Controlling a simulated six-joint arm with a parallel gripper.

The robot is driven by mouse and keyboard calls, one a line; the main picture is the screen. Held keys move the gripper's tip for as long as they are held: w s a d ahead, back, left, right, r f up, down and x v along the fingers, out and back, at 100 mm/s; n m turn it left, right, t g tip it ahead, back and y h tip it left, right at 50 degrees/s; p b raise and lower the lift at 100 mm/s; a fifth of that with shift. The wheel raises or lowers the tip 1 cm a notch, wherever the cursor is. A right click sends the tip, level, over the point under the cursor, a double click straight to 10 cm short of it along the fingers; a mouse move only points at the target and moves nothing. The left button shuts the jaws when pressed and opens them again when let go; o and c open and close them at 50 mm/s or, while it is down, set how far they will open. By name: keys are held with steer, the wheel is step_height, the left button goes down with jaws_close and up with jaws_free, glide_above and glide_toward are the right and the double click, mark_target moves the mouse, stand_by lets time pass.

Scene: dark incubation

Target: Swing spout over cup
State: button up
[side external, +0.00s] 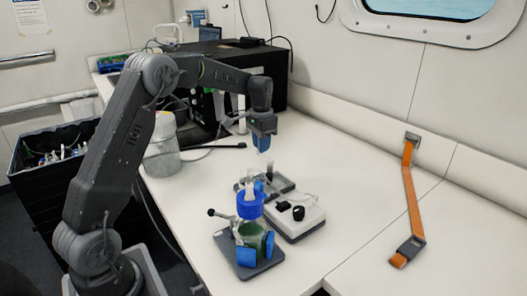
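A bottle (251,236) with green liquid stands upright on a dark base (267,265), with blue blocks beside it. Its blue cap (250,205) carries thin pale tubes on top. A short arm with a black ball end (211,212) sticks out to the left of the bottle; I cannot tell whether this is the spout. I cannot make out a cup for certain among the small items behind the bottle. My gripper (264,150), with blue fingers, points down above and behind the bottle, apart from it. Its finger gap is too small to read.
A white device (311,216) with a black knob sits right of the bottle, and a grey tray (282,183) lies behind it. A clear jar (162,160) stands at left. An orange strap (412,205) crosses the right bench. Bench between device and strap is clear.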

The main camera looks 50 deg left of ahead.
steer(key=shift+c, duration=0.2)
steer(key=shift+s+n, duration=0.3)
steer(key=shift+n, duration=0.4)
steer(key=shift+s+n, duration=0.3)
steer(key=shift+n, duration=0.4)
steer(key=shift+s+d+n, duration=0.1)
steer(key=shift+s+n, duration=0.2)
steer(key=shift+n, duration=0.4)
steer(key=shift+s+d+n, duration=0.1)
steer(key=shift+s+n, duration=0.2)
steer(key=shift+n, duration=0.4)
steer(key=n, duration=0.1)
steer(key=s+n, duration=0.1)
steer(key=shift+d+n, duration=0.3)
steer(key=shift+n, duration=0.1)
